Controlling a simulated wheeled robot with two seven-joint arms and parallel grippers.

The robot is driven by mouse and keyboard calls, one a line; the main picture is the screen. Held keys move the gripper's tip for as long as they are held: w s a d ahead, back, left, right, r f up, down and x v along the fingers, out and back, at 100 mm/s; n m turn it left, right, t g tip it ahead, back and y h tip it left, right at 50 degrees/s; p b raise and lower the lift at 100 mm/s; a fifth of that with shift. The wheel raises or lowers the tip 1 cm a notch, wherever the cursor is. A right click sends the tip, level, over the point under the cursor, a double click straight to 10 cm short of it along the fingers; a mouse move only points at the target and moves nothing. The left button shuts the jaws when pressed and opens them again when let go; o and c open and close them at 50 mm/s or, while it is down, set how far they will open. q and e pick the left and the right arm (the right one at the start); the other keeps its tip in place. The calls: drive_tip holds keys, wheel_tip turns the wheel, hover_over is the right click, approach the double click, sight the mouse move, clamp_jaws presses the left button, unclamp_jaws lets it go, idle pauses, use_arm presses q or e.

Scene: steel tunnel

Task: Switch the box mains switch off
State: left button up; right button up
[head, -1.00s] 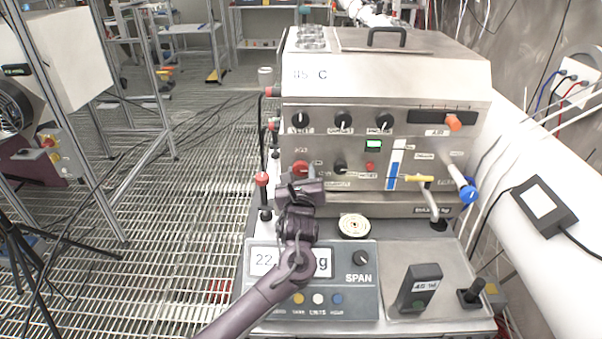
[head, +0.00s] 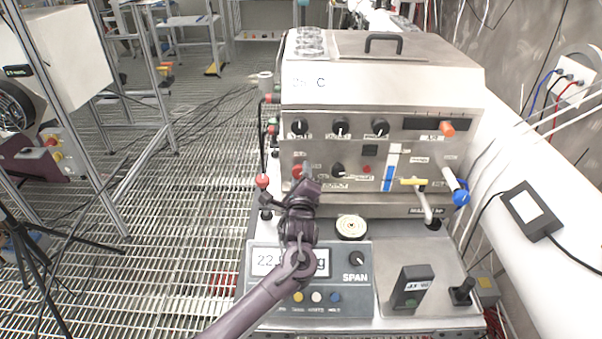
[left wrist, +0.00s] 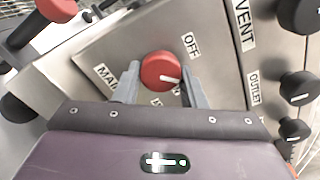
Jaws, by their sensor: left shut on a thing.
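The box mains switch is a round red knob (left wrist: 160,68) on the steel front panel. Its white mark points right in the left wrist view, between the OFF label (left wrist: 190,44) above and a partly hidden label below. A MAINS label (left wrist: 104,76), partly covered, is at its left. My left gripper (left wrist: 158,84) is shut on the knob, one grey finger on each side. In the head view the knob (head: 297,170) shows at the panel's left end, partly behind my left gripper (head: 304,178). My right gripper is not in view.
Black knobs (head: 338,170) sit right of the switch, and others are above it. A small dark display (head: 370,150) is on the panel. A yellow-handled valve (head: 413,182) and blue-ended lever (head: 460,197) stand at right. A red-topped lever (head: 262,181) stands close left.

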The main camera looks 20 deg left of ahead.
use_arm(q)
drive_tip(key=n, duration=0.4)
drive_tip(key=shift+n+p, duration=0.3)
drive_tip(key=shift+n, duration=2)
drive_tip(key=o, duration=1)
drive_tip(key=shift+r, duration=0.1)
drive_tip(key=shift+s, duration=0.15)
drive_tip(key=shift+s+d, duration=0.1)
drive_tip(key=shift+s, duration=0.15)
drive_tip(key=b+v, duration=0.1)
drive_tip(key=v, duration=0.6)
drive_tip(key=shift+s, duration=0.1)
